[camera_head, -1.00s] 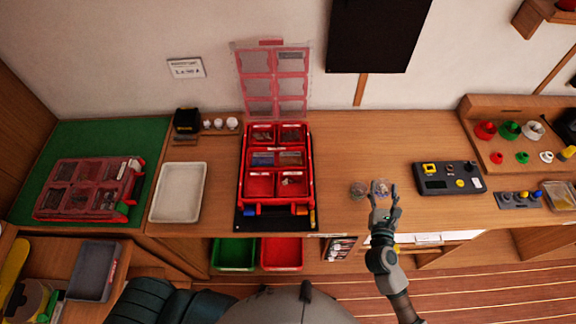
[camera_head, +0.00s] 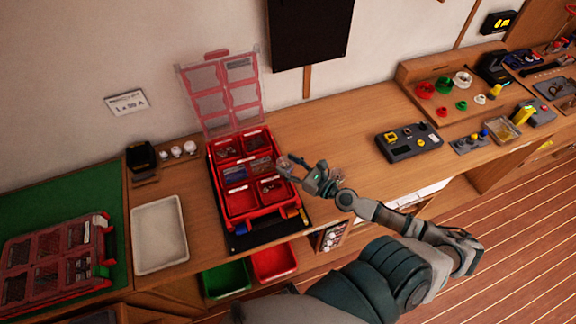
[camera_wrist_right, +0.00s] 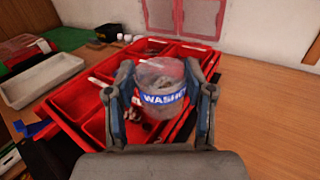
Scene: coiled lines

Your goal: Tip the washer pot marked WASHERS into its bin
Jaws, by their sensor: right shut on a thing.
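The washer pot (camera_wrist_right: 165,90) is a clear round pot with a blue band; the letters "WASH" show on it. My right gripper (camera_wrist_right: 160,98) is shut on its sides, and greyish contents show inside. The pot looks about upright in the wrist view. In the head view my right gripper (camera_head: 290,168) is over the right edge of the open red organiser (camera_head: 222,206). The organiser's bins hold small parts, as in the bottom-right bin (camera_head: 271,188). Which bin is for washers I cannot read. My left gripper is not in view.
The clear lid (camera_head: 222,92) stands open behind the organiser. A white tray (camera_head: 159,235) lies to its left. A green bin (camera_head: 227,279) and a red bin (camera_head: 274,262) sit below the bench front. A black device (camera_head: 408,142) is farther right.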

